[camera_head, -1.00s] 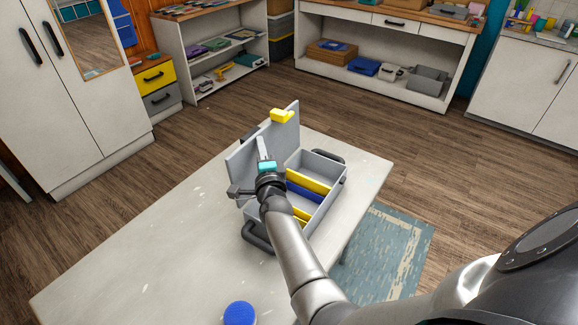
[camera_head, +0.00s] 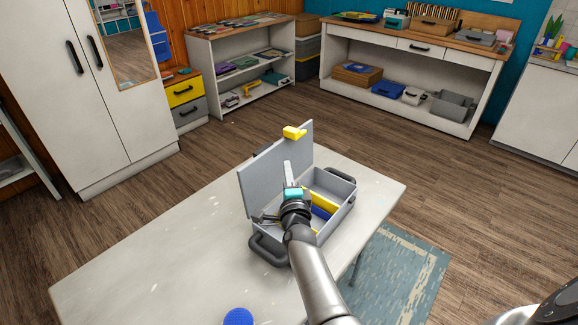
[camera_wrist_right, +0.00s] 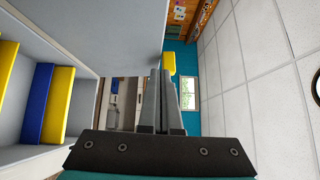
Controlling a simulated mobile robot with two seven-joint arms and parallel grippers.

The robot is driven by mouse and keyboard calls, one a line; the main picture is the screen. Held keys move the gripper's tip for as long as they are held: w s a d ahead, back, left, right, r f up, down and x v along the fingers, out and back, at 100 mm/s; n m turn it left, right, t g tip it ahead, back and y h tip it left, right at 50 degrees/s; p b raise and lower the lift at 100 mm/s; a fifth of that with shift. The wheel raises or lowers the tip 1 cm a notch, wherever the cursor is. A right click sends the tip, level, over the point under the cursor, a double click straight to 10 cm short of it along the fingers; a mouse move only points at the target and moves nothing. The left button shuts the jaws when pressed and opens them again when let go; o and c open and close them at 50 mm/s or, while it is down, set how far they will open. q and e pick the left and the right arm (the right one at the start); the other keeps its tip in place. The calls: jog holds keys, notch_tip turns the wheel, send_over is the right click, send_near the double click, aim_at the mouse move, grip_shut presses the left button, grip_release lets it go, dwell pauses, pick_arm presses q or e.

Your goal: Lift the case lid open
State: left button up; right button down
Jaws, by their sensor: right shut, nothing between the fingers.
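The grey case (camera_head: 330,222) sits on the white table with its lid (camera_head: 268,170) standing up, open. A yellow latch (camera_head: 294,132) is on the lid's top edge. Yellow and blue pieces (camera_head: 322,208) lie inside the case; they also show at the left of the right wrist view (camera_wrist_right: 42,100). My right gripper (camera_head: 287,164) is shut and empty, in front of the lid's inner face and above the case. Its fingers (camera_wrist_right: 166,74) are together in the right wrist view, beside the lid (camera_wrist_right: 125,35). Whether they touch it I cannot tell. My left gripper is out of view.
The table (camera_head: 150,265) is mostly clear to the left of the case. A blue round object (camera_head: 238,317) is at its near edge. A blue-grey rug (camera_head: 400,275) lies on the floor at right. Shelves (camera_head: 245,75) and a workbench (camera_head: 400,75) stand far behind.

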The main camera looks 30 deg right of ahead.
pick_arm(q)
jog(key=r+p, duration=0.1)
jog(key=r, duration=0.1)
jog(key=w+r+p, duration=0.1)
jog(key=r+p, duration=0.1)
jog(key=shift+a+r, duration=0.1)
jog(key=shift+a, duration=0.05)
pick_arm(e)
jog(key=a+v, duration=0.1)
jog(key=v, duration=0.6)
jog(key=shift+r, duration=0.25)
jog(key=shift+s, duration=0.15)
